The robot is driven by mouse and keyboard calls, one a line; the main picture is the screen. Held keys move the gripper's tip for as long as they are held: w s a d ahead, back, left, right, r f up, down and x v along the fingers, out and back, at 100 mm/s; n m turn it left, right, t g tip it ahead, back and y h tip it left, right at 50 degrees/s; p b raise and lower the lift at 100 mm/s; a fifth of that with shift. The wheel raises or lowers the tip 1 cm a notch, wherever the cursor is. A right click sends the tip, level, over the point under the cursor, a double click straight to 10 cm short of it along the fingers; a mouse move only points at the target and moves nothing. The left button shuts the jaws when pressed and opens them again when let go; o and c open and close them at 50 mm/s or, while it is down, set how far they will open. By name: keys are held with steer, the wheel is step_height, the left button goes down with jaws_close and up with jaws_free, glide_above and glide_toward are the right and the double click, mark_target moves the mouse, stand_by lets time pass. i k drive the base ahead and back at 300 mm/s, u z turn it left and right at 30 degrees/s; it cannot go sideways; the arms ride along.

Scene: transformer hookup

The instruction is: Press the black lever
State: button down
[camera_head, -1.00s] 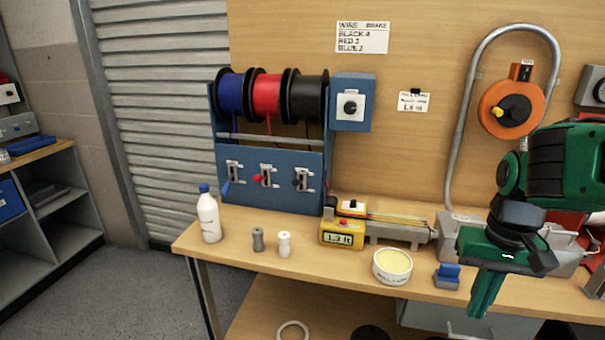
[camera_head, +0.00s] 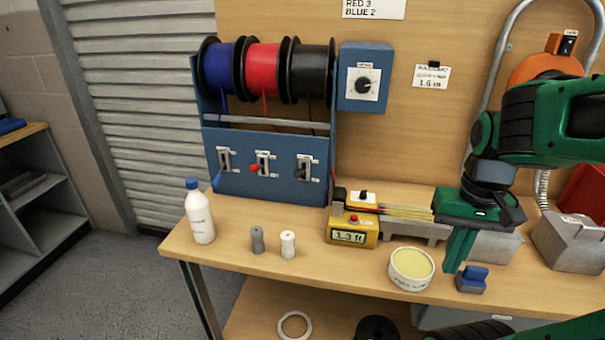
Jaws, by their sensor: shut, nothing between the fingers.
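The black lever (camera_head: 301,173) is on the right of the blue spool rack's front panel (camera_head: 262,185), below the black wire spool (camera_head: 309,72). A red lever (camera_head: 256,168) sits to its left, and a blue lever (camera_head: 217,181) is farthest left. My gripper (camera_head: 458,262) is at the right, shut and empty, pointing down over the bench near the round yellow-topped tin. It is well to the right of the black lever and apart from it.
A yellow meter (camera_head: 352,231) reading about 1.3 ft stands right of the rack. The tin (camera_head: 411,270) and a blue-topped block (camera_head: 472,279) lie near my gripper. A white bottle (camera_head: 200,213), a grey connector (camera_head: 257,240) and a white connector (camera_head: 288,244) stand on the front left.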

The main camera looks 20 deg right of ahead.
mark_target(299, 173)
steer(key=k, duration=1.3)
steer(key=u, duration=0.65)
steer(key=i, duration=1.65)
steer(key=z, duration=0.5)
